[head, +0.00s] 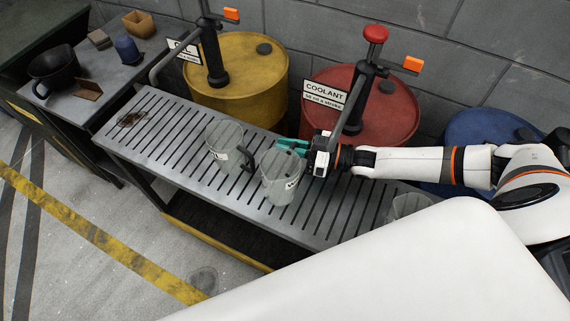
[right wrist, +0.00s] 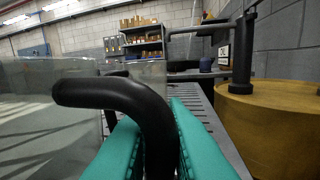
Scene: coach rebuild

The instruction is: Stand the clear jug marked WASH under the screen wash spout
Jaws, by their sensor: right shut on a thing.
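A clear jug (head: 280,180) with a white label starting with W is at the slatted bench's middle; the rest of the label is not legible. My right gripper (head: 293,147) is shut on its black handle (right wrist: 125,98), with teal fingers on both sides. The jug's clear body (right wrist: 45,120) fills the left of the right wrist view. I cannot tell whether its base touches the bench. A blue drum (head: 470,135) stands at the right, partly behind my right arm; no screen wash spout is visible. My left gripper is not in view.
Another clear jug (head: 222,140) stands just left of the held one. A third (head: 405,205) is at the bench's right, partly hidden. The red COOLANT drum (head: 400,115) and yellow drum (head: 245,80) stand behind the slatted bench (head: 185,165). The bench's left part is mostly clear.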

